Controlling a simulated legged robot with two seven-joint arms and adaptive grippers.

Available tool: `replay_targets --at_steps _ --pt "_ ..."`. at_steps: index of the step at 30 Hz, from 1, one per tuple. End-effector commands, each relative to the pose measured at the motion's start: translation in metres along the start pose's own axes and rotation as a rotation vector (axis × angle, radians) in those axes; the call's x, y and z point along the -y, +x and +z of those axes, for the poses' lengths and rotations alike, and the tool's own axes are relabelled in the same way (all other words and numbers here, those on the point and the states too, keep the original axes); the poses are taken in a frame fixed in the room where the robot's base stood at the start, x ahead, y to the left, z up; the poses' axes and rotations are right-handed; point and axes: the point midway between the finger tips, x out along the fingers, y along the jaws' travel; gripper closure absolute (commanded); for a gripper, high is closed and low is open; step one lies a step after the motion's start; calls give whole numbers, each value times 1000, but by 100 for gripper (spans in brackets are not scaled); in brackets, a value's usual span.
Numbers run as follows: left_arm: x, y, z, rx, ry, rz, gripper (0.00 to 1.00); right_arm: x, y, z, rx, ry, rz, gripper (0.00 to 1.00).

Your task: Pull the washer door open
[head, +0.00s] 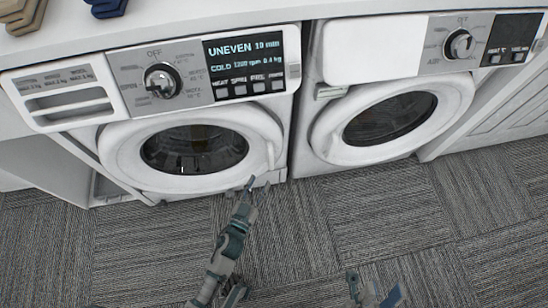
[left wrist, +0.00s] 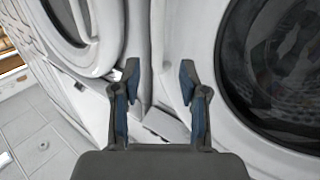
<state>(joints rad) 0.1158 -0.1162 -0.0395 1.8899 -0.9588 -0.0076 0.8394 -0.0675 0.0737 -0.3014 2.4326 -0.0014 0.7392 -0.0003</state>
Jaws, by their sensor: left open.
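The washer (head: 283,120) is the white machine on the left in the head view, with a lit display. Its round white door (head: 125,150) has a dark glass window and appears shut. A handle (head: 270,155) shows at the door's right edge. My left gripper (head: 247,187) is open and empty, just below the door's lower right edge. In the left wrist view its two fingers (left wrist: 159,80) are spread, with white panels beyond them and a round door on either side. Contact with the door cannot be told. My right gripper (head: 376,288) is low in the head view, fingers apart, clear of the machines.
A second white machine (head: 310,90) with a round door (head: 330,145) stands to the right of the washer. A white counter (head: 200,15) runs above, with folded items at its left. Grey carpet (head: 130,245) in front is clear.

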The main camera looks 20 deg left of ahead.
Motion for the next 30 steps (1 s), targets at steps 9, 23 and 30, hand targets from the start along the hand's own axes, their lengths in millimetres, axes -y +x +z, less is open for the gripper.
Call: replay_targets --at_steps 9,23,30 --pt "0 72 3 2 3 1 57 -2 -1 12 -6 -2 -6 60" --pt "0 103 1 1 1 0 57 -1 4 11 -31 -2 -13 60" --pt "0 102 1 2 0 0 87 -1 4 11 -31 -2 -13 60"
